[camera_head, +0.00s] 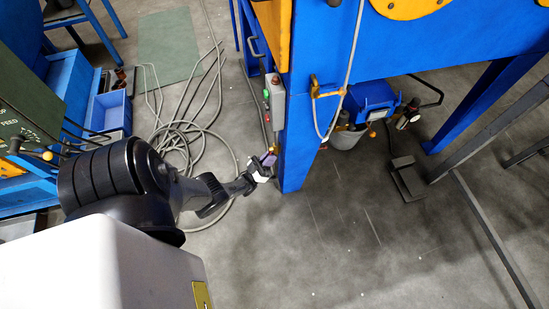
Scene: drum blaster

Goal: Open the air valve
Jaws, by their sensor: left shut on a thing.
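My left gripper (262,168) reaches in from the left. It is at the lower part of the blue machine's front leg (294,150), shut on a small purple and yellow part there that looks like the air valve (270,158). The fingers partly hide this part, so its handle position cannot be made out. My right gripper is not in view.
A grey control box (275,97) with coloured buttons sits on the leg above my gripper. Coiled grey hoses (185,125) lie on the floor. A blue bin (108,110) stands at left. A foot pedal (406,178) is at right. The lower middle floor is clear.

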